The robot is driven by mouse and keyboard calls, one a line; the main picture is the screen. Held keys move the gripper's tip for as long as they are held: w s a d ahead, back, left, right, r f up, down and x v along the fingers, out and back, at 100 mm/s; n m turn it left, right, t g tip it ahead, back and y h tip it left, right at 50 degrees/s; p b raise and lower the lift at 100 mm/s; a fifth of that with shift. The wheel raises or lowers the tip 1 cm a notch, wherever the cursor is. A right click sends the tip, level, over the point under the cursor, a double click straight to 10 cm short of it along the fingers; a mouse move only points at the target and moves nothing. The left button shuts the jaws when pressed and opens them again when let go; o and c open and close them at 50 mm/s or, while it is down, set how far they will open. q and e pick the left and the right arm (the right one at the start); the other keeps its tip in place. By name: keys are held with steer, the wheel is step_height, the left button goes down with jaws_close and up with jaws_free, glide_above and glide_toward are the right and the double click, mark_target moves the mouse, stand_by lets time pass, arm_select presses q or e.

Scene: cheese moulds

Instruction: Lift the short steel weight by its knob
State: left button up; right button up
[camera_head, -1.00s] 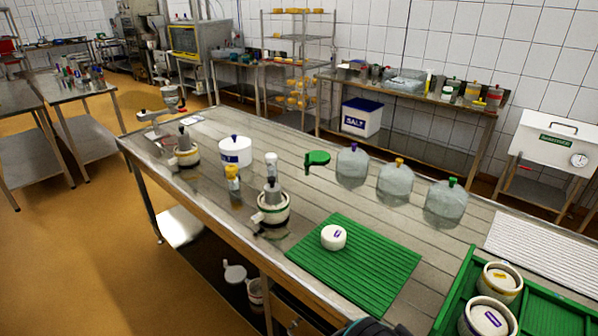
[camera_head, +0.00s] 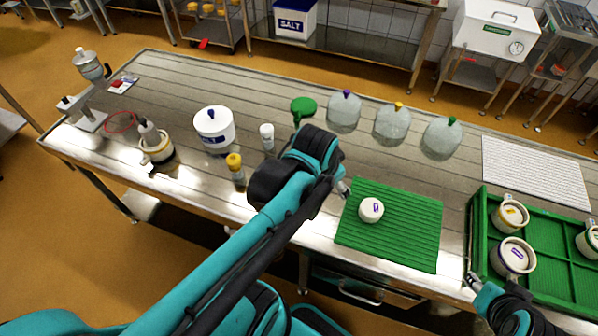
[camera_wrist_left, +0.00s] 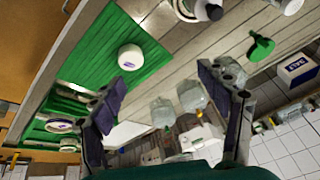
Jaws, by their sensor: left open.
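A steel weight with a dark knob (camera_head: 148,132) stands upright on a white mould (camera_head: 158,152) at the left of the table. A second mould with a steel weight is hidden behind my left arm in the head view. In the left wrist view a pale mould with steel and dark parts (camera_wrist_left: 199,9), probably that one, is cut by the top edge. I cannot tell which weight is the shorter. My left gripper (camera_wrist_left: 160,76) is open and empty, above the table near the green mat's left edge. My right gripper (camera_head: 474,281) is by the green tray; its jaws are unclear.
A green tray (camera_head: 477,225) holds several moulds. A white pot (camera_head: 214,130), shakers (camera_head: 235,165), a green ladle (camera_head: 302,106) and clear domes (camera_head: 392,123) stand about the table.

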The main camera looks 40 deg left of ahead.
arm_select(q)
steer(key=w+a+f+m+g, duration=0.1)
steer(key=a+f, duration=0.2)
steer(key=a, duration=0.1)
steer(key=w+a+f+m+g, duration=0.1)
steer(key=a+f+m+g, duration=0.1)
steer(key=a+f, duration=0.1)
steer(key=w+a+f+m+g, duration=0.1)
steer(key=a+f, duration=0.2)
steer(key=a, duration=0.2)
steer(key=shift+w+a+f+m+g+h, duration=0.15)
steer(key=shift+w+a+m+g+h, duration=0.1)
steer(key=shift+m+g+h, duration=0.05)
steer(key=shift+a+f, duration=0.1)
steer(key=shift+f, duration=0.25)
steer(key=f, duration=0.2)
steer(key=f+b, duration=0.1)
steer(key=f, duration=0.2)
steer(key=w+f+b, duration=0.1)
steer(key=f, duration=0.1)
steer(key=shift+w+f, duration=0.1)
steer(key=shift+f, duration=0.15)
steer(key=c, duration=1.7)
steer(key=shift+c, duration=0.2)
steer(key=shift+r, duration=0.1)
